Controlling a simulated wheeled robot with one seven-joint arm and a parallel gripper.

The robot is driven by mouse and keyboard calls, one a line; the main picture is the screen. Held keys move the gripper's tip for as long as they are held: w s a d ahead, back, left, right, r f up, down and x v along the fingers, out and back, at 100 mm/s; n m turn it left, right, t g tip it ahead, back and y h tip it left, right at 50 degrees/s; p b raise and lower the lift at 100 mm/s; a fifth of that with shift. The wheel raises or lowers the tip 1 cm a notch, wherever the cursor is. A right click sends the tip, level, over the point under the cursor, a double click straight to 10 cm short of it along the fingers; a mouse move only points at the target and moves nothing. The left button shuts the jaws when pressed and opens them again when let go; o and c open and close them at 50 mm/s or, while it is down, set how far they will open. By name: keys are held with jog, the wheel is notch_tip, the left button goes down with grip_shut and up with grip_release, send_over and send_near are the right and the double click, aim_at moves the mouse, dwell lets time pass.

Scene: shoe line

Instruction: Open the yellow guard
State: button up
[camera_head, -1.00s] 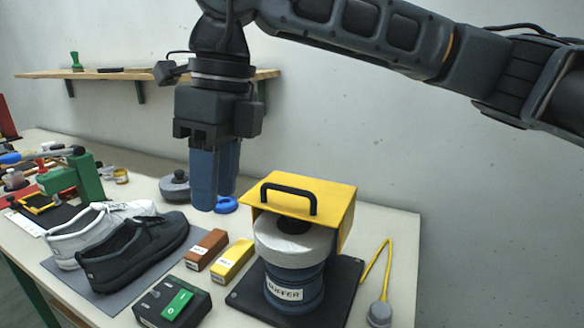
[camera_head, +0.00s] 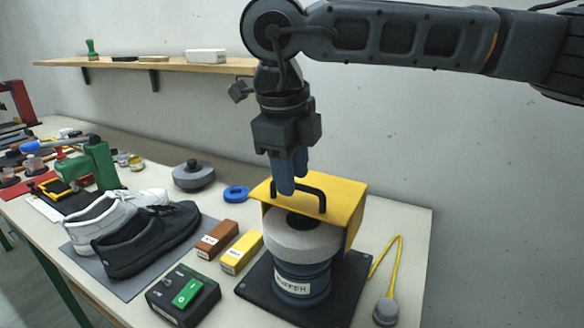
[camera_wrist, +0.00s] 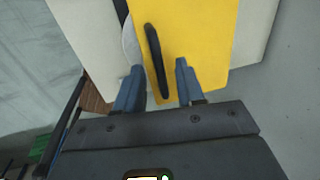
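The yellow guard (camera_head: 342,200) sits over the buffer (camera_head: 300,262), with a black bar handle (camera_head: 318,192) on its top. The guard looks lowered, its top about level. In the head view my gripper (camera_head: 287,182) points down at the handle's left part, its blue fingertips close to it. In the wrist view my two blue fingers (camera_wrist: 157,85) stand apart, with the handle (camera_wrist: 157,60) lying in line with the gap between them. The yellow guard (camera_wrist: 205,30) fills the middle of that view. Whether the fingers touch the handle is not clear.
A yellow box (camera_head: 241,253) and a brown box (camera_head: 217,239) lie left of the buffer. A black box with a green switch (camera_head: 186,293) is in front. Black and white shoes (camera_head: 150,238) stand farther left. A grey knob-ended yellow cable (camera_head: 386,309) lies right.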

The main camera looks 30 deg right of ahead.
jog(key=shift+f, duration=0.2)
jog(key=shift+c, duration=0.2)
grip_shut()
dwell(0.4)
